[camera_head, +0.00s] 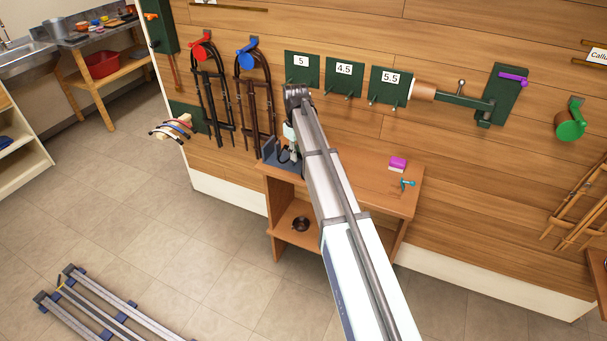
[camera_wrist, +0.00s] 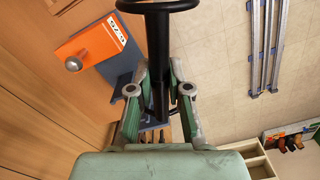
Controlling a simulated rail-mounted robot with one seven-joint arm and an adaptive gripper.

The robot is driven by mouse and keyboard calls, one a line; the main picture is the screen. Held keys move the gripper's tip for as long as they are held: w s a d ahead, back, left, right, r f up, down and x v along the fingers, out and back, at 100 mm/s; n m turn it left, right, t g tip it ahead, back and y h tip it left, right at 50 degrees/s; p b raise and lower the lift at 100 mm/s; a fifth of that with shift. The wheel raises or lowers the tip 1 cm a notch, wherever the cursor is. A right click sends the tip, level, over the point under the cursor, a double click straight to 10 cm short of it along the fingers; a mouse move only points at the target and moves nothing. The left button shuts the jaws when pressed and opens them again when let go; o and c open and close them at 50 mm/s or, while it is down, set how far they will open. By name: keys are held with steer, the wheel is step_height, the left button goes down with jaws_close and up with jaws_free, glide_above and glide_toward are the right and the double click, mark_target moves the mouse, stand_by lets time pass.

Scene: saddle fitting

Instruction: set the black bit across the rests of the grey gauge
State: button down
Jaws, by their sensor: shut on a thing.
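The black bit (camera_wrist: 160,60) shows in the wrist view as a dark bar with a ring at the top edge. My gripper (camera_wrist: 160,92) is shut on it, with a green finger on each side of the bar. In the head view my gripper (camera_head: 291,142) is above the left end of a small wooden table, and a dark loop of the bit (camera_head: 284,156) shows below it. The grey gauge (camera_head: 269,149) appears to be the blue-grey piece there, partly hidden by my arm. A grey plate (camera_wrist: 124,68) lies left of the bit in the wrist view; its rests are not clear.
An orange block (camera_wrist: 92,43) with a silver knob lies by the grey plate. A pink block (camera_head: 398,163) and a teal tool (camera_head: 407,184) lie on the table's right part (camera_head: 365,185). Bridles (camera_head: 255,95) and green numbered plates (camera_head: 344,76) hang on the wall behind.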

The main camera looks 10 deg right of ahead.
steer(key=w+n+p, duration=0.1)
steer(key=w+n, duration=0.3)
steer(key=w, duration=0.9)
steer(key=shift+w+a, duration=0.4)
steer(key=shift+f+b, duration=0.85)
steer(key=shift+f, duration=1.9)
steer(key=c, duration=0.7)
jaws_free()
